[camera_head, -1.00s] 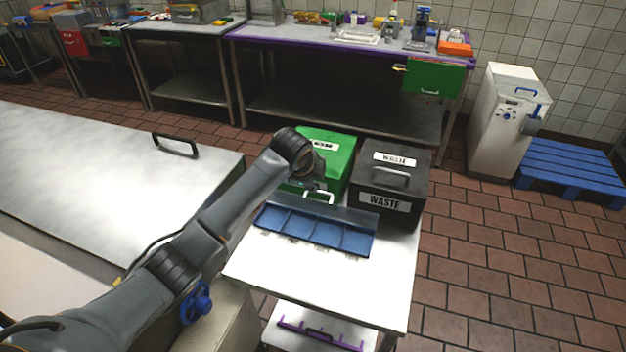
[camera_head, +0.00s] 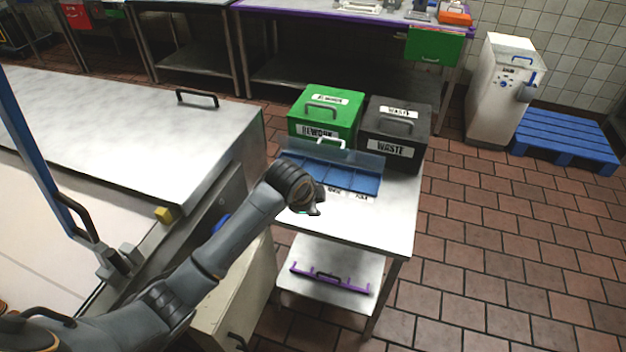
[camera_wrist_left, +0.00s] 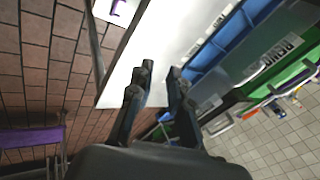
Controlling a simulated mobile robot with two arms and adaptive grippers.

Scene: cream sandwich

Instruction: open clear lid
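A blue compartment tray (camera_head: 352,182) lies on the white cart top. A see-through greyish panel (camera_head: 362,160) with a white handle (camera_head: 317,142) runs along its far edge; I take it for the clear lid. Its exact tilt is hard to tell. My left gripper (camera_head: 312,209) is just in front of the tray's near left part, apart from the handle, and hides some of the tray. In the left wrist view its two fingers (camera_wrist_left: 158,78) are apart with nothing between them; the blue tray (camera_wrist_left: 208,55) lies beyond them to the right. My right gripper is not in view.
Green rework bin (camera_head: 326,112) and black waste bin (camera_head: 397,127) stand directly behind the tray. A steel-topped machine (camera_head: 130,110) is at left, with a blue-edged bar and black handle (camera_head: 82,218). A purple rack (camera_head: 330,280) lies on the cart's lower shelf.

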